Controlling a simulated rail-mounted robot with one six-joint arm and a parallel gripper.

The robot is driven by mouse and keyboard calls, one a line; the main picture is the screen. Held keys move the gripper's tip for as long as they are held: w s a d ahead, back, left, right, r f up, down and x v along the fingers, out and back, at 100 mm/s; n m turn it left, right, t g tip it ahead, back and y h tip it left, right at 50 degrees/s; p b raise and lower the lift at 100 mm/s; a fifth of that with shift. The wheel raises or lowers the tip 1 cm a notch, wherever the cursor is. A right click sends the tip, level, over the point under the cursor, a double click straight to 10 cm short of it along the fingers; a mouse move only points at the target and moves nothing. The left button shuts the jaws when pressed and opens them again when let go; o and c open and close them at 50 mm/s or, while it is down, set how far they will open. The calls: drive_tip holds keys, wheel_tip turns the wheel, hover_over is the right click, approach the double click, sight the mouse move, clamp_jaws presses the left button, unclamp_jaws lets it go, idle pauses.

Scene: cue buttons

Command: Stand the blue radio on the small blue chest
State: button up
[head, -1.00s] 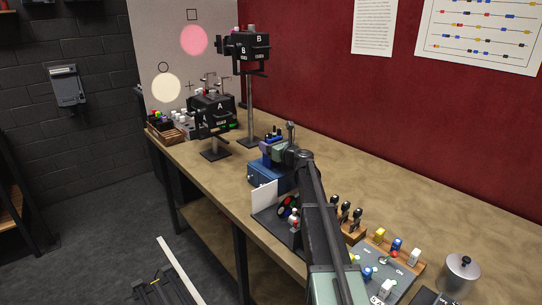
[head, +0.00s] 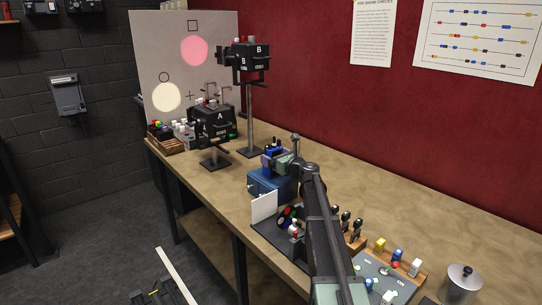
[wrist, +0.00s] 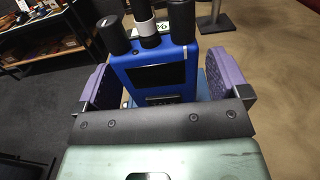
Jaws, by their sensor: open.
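The blue radio (wrist: 160,72) has black and white knobs on top and a dark screen on its face. It stands between the purple finger pads of my gripper (wrist: 166,80), which is open, with gaps showing on both sides. In the head view the small blue chest (head: 265,184) sits on the bench, and my gripper (head: 275,160) is right above it. The radio's blue top (head: 273,150) shows there over the chest and looks upright. My gripper hides the radio's base, so its contact with the lid is not clear.
Black lamp A (head: 212,124) and taller lamp B (head: 245,60) stand behind the chest. Switches and a metal pot (head: 462,280) are at right. The bench's back right is clear.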

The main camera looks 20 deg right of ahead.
drive_tip(key=v, duration=0.9)
drive_tip(key=shift+s, duration=0.3)
